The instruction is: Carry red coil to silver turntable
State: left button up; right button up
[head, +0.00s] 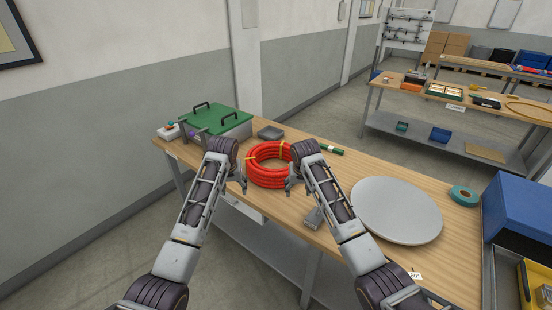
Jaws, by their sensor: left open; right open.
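The red coil (268,181) is a stack of red corrugated loops with yellow ties. It lies on the wooden workbench near the middle of the head view. My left gripper (238,186) is open at the coil's left side. My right gripper (293,186) is open at its right side. Both are close to the coil; I cannot tell whether they touch it. The silver turntable (396,211) is a flat round disc on the same bench, right of my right arm. Its top is empty. My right gripper and arm hide part of the coil's right edge.
A green-lidded case (215,120) and a grey box (270,132) stand at the bench's left end. A dark green tool (331,149) lies behind the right gripper. A teal tape roll (463,195) and a blue bin (520,215) are at the right. A grey block (313,219) lies by the front edge.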

aim_at(393, 209)
jog(key=i+l, duration=0.1)
jog(key=i, duration=0.35)
jog(key=i+l, duration=0.15)
jog(key=i, duration=0.3)
